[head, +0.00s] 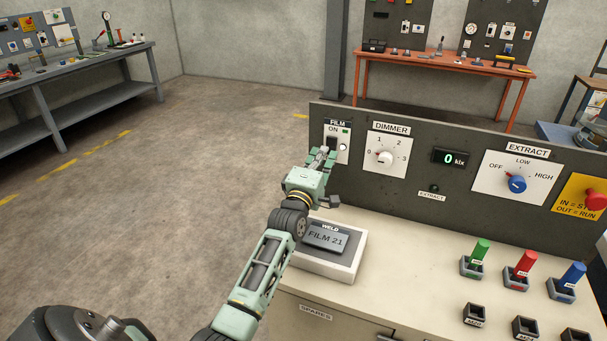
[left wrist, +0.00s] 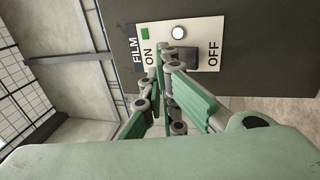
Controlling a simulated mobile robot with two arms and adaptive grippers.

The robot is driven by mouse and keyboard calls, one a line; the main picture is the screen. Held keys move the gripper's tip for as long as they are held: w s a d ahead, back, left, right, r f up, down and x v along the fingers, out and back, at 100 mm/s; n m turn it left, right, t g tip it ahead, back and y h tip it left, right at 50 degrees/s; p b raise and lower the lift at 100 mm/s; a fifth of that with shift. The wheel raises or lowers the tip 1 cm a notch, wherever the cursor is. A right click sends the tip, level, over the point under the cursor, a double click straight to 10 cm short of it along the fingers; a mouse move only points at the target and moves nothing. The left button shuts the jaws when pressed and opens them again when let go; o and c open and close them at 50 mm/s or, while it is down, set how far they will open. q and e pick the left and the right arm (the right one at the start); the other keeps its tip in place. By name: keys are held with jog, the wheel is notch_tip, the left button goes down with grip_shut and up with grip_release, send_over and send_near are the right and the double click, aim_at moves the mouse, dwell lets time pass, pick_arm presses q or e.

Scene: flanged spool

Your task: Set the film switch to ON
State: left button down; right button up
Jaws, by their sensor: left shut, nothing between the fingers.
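The film switch is a dark rocker (left wrist: 187,58) on a white plate (head: 344,157) marked FILM, with ON at the top and OFF below. In the left wrist view the plate is turned sideways, ON at left. A green square (left wrist: 145,33) and a round white lamp (left wrist: 178,32) are on the plate. My left gripper (head: 325,152) is shut and empty, its fingertips in front of the rocker, towards its ON side in the left wrist view. The fingers hide part of the rocker, so I cannot tell its tilt or whether they touch. My right gripper is not in view.
Right of the switch on the dark panel are the dimmer knob (head: 385,158), a display (head: 450,158), the blue extract knob (head: 517,184) and a red button (head: 595,199). Below my arm is a box with a FILM 21 block (head: 326,237). Coloured handles stand on the bench at right.

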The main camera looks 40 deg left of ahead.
pick_arm(q)
jog(key=r+v, duration=0.2)
jog(key=v, duration=0.7)
jog(key=shift+s+b, duration=0.3)
jog(key=shift+b, duration=0.1)
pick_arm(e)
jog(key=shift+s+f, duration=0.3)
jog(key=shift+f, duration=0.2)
pick_arm(q)
jog(key=shift+d, duration=0.1)
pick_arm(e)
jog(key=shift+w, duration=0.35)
